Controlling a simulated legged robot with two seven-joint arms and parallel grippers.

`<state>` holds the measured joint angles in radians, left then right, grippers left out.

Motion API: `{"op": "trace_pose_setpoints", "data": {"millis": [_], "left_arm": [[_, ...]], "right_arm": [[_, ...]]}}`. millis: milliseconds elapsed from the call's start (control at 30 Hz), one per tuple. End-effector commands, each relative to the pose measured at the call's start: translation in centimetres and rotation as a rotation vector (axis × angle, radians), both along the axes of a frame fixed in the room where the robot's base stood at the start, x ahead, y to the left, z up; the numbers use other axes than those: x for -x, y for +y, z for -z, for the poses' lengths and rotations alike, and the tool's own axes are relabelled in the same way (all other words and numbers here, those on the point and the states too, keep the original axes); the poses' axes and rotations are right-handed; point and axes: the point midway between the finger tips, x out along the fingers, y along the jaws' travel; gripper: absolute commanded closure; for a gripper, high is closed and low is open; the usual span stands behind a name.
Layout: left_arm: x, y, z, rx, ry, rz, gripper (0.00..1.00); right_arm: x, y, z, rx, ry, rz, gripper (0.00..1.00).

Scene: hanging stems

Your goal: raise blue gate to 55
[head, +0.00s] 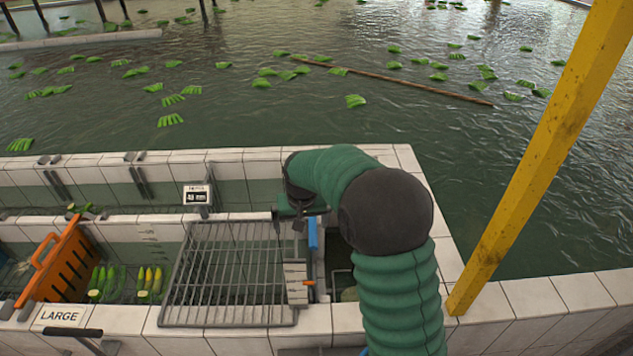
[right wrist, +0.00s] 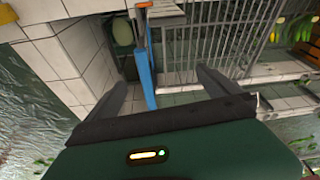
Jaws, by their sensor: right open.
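The blue gate (head: 313,233) shows as a narrow upright blue strip at the right edge of the metal grate in the head view. In the right wrist view the blue gate (right wrist: 147,70) stands between my two spread fingers, nearer the left one. My right gripper (right wrist: 160,88) is open, and I cannot tell whether it touches the gate. In the head view my green right arm hides most of that gripper. A small display (head: 197,195) on the basin wall shows a number in mm, too small to read surely. My left gripper is not in view.
A barred metal grate (head: 230,272) lies left of the gate. A pale scale plate (head: 297,282) with an orange marker (head: 310,283) is beside it. A yellow post (head: 540,160) stands at right.

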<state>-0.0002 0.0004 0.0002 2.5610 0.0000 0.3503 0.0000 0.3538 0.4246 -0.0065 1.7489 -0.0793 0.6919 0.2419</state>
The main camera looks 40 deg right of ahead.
Motion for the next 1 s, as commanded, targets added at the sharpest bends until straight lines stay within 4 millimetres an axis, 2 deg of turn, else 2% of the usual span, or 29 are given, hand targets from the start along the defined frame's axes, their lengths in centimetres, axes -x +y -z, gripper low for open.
{"op": "trace_pose_setpoints", "data": {"millis": [33, 100, 200, 367, 733, 1000], "left_arm": [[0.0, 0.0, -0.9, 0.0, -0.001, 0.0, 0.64], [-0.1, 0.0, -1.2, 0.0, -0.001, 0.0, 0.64], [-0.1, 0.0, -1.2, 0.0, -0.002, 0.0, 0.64], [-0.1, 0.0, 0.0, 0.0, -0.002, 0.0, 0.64], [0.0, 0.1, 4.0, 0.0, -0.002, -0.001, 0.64], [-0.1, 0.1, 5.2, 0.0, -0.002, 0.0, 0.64]], "right_arm": [[-0.8, -2.3, -1.1, 0.004, -0.004, 0.051, 0.0], [-1.4, -4.8, -1.9, 0.009, -0.009, 0.106, 0.0], [-1.7, -6.7, -2.2, 0.012, -0.013, 0.149, 0.0], [-2.0, -7.3, -0.5, 0.011, -0.013, 0.155, 0.0], [-3.7, -8.8, 6.2, 0.008, -0.013, 0.153, 0.0], [-4.4, -9.5, 9.6, 0.009, -0.013, 0.154, 0.0]]}}
